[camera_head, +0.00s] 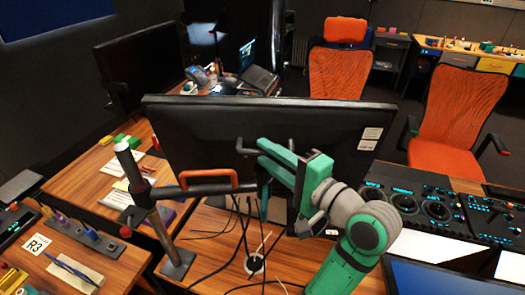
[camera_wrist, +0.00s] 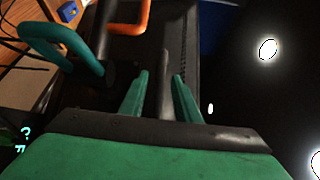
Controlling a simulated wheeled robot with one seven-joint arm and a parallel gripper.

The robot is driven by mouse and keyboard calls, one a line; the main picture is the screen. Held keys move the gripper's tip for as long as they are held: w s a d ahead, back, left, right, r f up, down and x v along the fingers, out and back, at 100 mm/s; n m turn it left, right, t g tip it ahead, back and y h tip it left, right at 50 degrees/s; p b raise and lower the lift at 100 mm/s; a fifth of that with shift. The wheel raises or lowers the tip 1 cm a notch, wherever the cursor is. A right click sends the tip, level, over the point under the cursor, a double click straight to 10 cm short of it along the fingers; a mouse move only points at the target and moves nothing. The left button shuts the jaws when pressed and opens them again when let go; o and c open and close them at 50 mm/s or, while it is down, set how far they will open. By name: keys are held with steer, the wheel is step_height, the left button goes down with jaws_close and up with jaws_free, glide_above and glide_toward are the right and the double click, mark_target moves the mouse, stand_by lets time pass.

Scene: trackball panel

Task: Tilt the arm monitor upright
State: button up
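The arm monitor (camera_head: 215,125) is a wide black screen seen from behind in the head view, its top edge sloping gently down to the right. A dark arm on an upright post (camera_head: 140,185) carries it. My gripper is close behind the monitor's back. In the wrist view its two green fingers (camera_wrist: 160,97) stand apart, with a dark grey bar (camera_wrist: 165,75) showing between them. I cannot tell whether they touch it. The orange handle also shows in the wrist view (camera_wrist: 140,18).
Black cables (camera_head: 240,240) hang below the monitor onto the wooden desk. A control panel (camera_head: 430,205) with lit dials is to the right. Orange chairs (camera_head: 342,85) stand beyond the monitor. Pens and a holder (camera_head: 90,238) lie at the left. A teal hook-shaped part (camera_wrist: 60,38) shows left in the wrist view.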

steer(key=shift+x, duration=1.05)
jaws_close()
steer(key=shift+w+r, duration=0.25)
steer(key=shift+w, duration=0.6)
jaws_free()
steer(key=v, duration=1)
steer(key=shift+s+d, duration=0.25)
steer(key=shift+s, duration=0.1)
